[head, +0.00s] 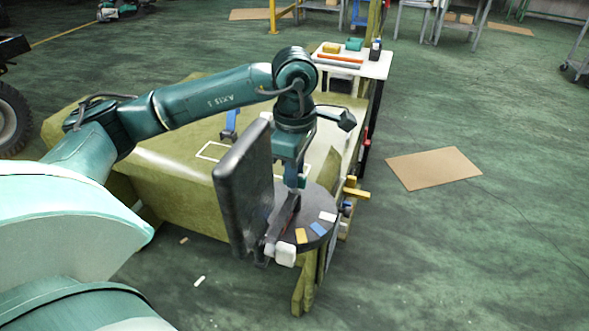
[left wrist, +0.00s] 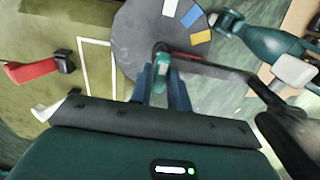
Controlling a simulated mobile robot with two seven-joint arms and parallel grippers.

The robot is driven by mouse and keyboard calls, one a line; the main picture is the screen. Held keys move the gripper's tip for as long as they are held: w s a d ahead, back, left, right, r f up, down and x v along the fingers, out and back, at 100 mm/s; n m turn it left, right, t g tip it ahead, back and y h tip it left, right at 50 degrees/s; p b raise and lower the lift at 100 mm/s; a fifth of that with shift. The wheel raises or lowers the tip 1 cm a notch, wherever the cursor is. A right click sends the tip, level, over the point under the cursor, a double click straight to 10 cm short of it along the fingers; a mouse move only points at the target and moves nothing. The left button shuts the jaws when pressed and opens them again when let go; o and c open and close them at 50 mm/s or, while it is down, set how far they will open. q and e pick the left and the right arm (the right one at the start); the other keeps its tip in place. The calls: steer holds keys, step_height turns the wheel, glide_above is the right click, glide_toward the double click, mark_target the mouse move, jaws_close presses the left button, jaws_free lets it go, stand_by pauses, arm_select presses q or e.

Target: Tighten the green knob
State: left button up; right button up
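The dark round disc (head: 318,205) carries white, blue and yellow patches. It also shows in the left wrist view (left wrist: 130,45). In the head view my left gripper (head: 293,175) is above the disc, and the knob is mostly hidden.
A dark bar with a white end (head: 281,255) reaches out from the disc, close to the fingers. A dark upright panel (head: 243,190) stands just left of it. A white-topped table (head: 370,68) with small items is behind. Open floor (head: 470,240) lies to the right.

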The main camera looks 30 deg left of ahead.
arm_select(q)
steer(key=o, duration=0.4)
steer(key=shift+c, duration=0.2)
step_height(320, 180, up, 13)
steer(key=p, duration=0.1)
stand_by(0.6)
